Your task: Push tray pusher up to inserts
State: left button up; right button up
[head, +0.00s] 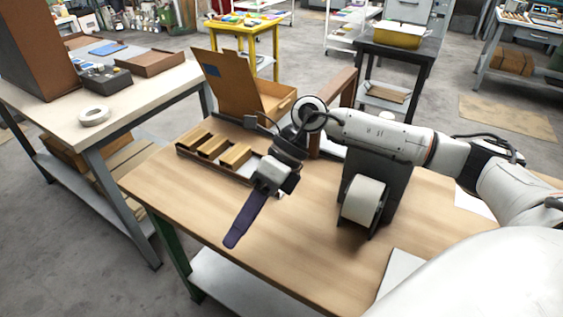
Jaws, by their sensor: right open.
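The low dark tray (213,173) lies near the table's back left edge. It holds several yellowish wooden inserts (211,146) in a slanted row. The tray's right end is partly hidden behind my right gripper, and I cannot make out the tray pusher clearly. My right gripper (264,191) is open, over the table at the tray's right end. A long dark purple strip (244,220) runs from the gripper toward the lower left; I cannot tell whether it is a finger or a separate thing. My left gripper is not in view.
An open cardboard box (277,100) stands behind the tray. A dark stand with a white roll (362,200) is right of the gripper, under my right arm. White sheets (400,270) lie at the front right. The wooden table (290,245) is clear at the front.

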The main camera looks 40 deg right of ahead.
jog(key=w+d+r+m+t+h, duration=0.1)
jog(key=w+d+r+t+h, duration=0.25)
jog(key=d, duration=0.65)
jog(key=w+d+r+m+t+h, duration=0.15)
jog(key=w+d+h, duration=0.25)
jog(key=w+d, duration=0.45)
jog(key=shift+g+y, duration=0.25)
jog(key=shift+g, duration=0.05)
jog(key=x, duration=0.2)
jog(key=d+x, duration=0.1)
jog(key=x, duration=0.2)
jog(key=s+x, duration=0.1)
jog(key=x, duration=0.2)
jog(key=shift+d+f+p, duration=0.15)
jog(key=shift+f+p, duration=0.25)
jog(key=shift+f, duration=0.05)
jog(key=shift+w+f, duration=0.1)
jog(key=shift+f, duration=0.35)
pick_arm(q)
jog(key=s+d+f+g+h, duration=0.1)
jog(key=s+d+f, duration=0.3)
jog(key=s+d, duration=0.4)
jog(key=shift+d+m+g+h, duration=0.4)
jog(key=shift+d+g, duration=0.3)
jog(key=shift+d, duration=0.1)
pick_arm(e)
grip_shut()
